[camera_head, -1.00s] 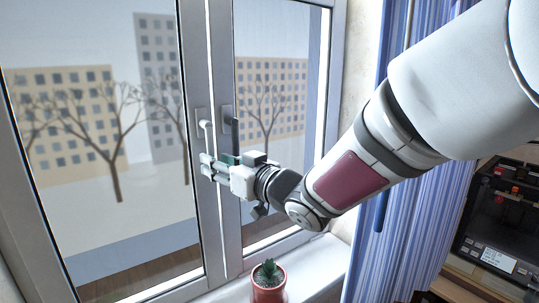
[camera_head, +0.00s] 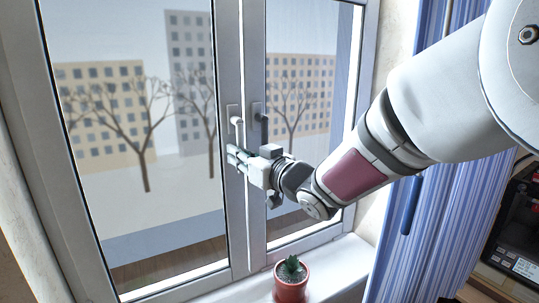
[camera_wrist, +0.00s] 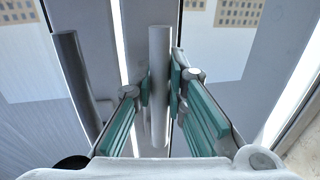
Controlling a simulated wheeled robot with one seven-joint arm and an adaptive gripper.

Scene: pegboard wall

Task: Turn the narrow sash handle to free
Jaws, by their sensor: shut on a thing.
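Two handles sit side by side on the window's middle frame. The light handle (camera_head: 236,121) is on the wide left sash, its lever pointing down. The dark handle (camera_head: 261,117) is on the narrower right sash; how its lever points is hard to tell in the head view. My gripper (camera_head: 235,156) is at the light handle's lower end. In the wrist view, my gripper (camera_wrist: 161,82) is shut around the light handle (camera_wrist: 158,75), with green-padded fingers on both sides. The dark handle (camera_wrist: 77,80) stands apart to the left, outside the fingers.
A potted cactus (camera_head: 290,283) stands on the sill below my gripper. A blue curtain (camera_head: 440,215) hangs at the right, beside my arm. A dark machine (camera_head: 518,235) is at the far right. Both sashes look closed.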

